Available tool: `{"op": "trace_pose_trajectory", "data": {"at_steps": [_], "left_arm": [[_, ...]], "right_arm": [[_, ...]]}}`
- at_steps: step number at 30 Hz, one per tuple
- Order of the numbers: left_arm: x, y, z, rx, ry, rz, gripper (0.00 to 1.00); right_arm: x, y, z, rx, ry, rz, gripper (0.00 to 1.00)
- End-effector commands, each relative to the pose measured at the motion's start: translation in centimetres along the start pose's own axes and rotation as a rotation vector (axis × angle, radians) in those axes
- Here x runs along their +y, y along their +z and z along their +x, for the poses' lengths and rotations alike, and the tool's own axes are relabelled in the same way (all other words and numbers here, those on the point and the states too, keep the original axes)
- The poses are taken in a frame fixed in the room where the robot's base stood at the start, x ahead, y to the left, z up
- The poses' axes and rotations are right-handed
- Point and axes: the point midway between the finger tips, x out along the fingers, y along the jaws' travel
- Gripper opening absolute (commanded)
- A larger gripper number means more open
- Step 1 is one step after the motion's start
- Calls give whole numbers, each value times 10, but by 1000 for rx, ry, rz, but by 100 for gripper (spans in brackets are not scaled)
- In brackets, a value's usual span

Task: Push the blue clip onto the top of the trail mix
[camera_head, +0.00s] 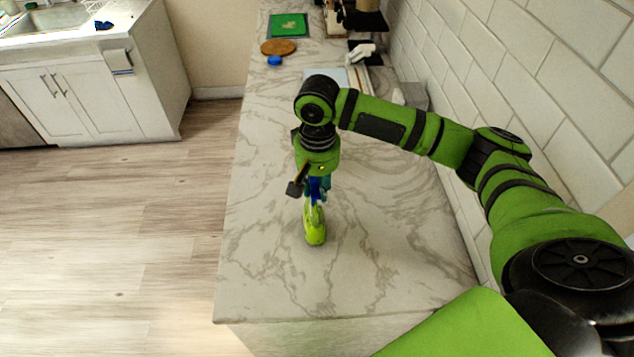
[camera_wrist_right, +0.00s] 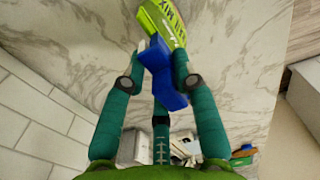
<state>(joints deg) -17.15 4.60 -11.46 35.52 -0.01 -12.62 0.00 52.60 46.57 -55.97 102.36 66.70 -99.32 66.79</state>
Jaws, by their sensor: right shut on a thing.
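The trail mix (camera_head: 315,228) is a yellow-green bag standing on the marble counter (camera_head: 270,270). In the right wrist view its lettered side (camera_wrist_right: 165,22) shows at the top. The blue clip (camera_head: 315,188) is at the top end of the bag. In the right wrist view the clip (camera_wrist_right: 163,75) lies between the teal fingers of my right gripper (camera_wrist_right: 160,62), which is shut on it. The clip overlaps the bag's near end there; I cannot tell how far it is pushed on. My left gripper is out of view.
At the far end of the counter are a green board (camera_head: 289,25), a round brown board (camera_head: 278,47), a small blue thing (camera_head: 275,61) and a white object (camera_head: 361,54). A tiled wall (camera_head: 480,70) runs along the right. The counter around the bag is clear.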

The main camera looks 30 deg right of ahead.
Motion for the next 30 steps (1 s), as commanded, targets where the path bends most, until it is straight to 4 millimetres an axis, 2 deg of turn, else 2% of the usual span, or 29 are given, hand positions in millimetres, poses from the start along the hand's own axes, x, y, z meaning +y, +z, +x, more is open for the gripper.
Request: {"op": "trace_pose_trajectory", "data": {"at_steps": [29,30], "left_arm": [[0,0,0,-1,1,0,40],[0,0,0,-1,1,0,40]], "right_arm": [[0,0,25,-2,-1,0,13],[0,0,25,-1,-1,0,41]]}}
